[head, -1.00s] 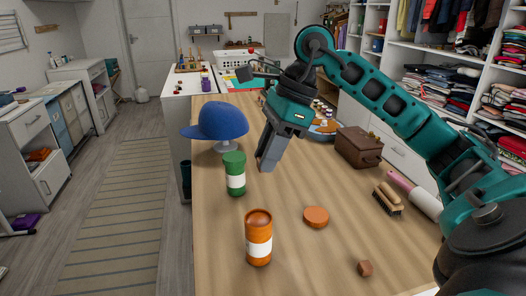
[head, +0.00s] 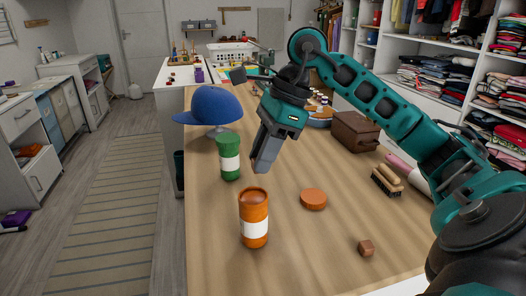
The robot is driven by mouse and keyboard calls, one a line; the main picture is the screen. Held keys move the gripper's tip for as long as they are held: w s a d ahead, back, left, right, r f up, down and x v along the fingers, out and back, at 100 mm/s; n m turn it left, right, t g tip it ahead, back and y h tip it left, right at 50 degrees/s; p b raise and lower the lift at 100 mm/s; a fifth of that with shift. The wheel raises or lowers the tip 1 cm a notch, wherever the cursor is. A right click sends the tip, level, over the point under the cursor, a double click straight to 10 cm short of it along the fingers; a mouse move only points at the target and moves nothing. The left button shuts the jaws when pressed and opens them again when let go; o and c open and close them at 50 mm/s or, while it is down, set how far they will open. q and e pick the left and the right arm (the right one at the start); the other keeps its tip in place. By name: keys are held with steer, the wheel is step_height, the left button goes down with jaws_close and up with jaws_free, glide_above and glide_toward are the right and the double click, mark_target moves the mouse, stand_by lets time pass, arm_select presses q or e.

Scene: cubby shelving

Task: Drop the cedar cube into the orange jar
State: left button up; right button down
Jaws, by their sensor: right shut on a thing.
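The orange jar (head: 254,219) stands upright on the wooden table, with a white label and its mouth seemingly open. An orange lid (head: 313,198) lies flat to its right. A small brown cube (head: 366,248), cedar-like, lies on the table near the front right. My right gripper (head: 262,167) points down just beyond and above the jar's mouth, apart from it. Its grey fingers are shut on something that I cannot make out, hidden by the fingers. My left gripper is not in view.
A green jar (head: 229,157) stands behind the orange jar, near the blue cap (head: 207,105) on a stand. A brush (head: 386,180), a brown box (head: 355,132) and a rolling pin (head: 404,167) lie to the right. The table front is mostly clear.

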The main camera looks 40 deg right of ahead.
steer(key=c, duration=0.8)
jaws_free()
steer(key=shift+r, duration=0.1)
steer(key=p+v, duration=0.3)
steer(key=v, duration=0.9)
steer(key=shift+s+d+r, duration=0.2)
steer(key=shift+r, duration=0.1)
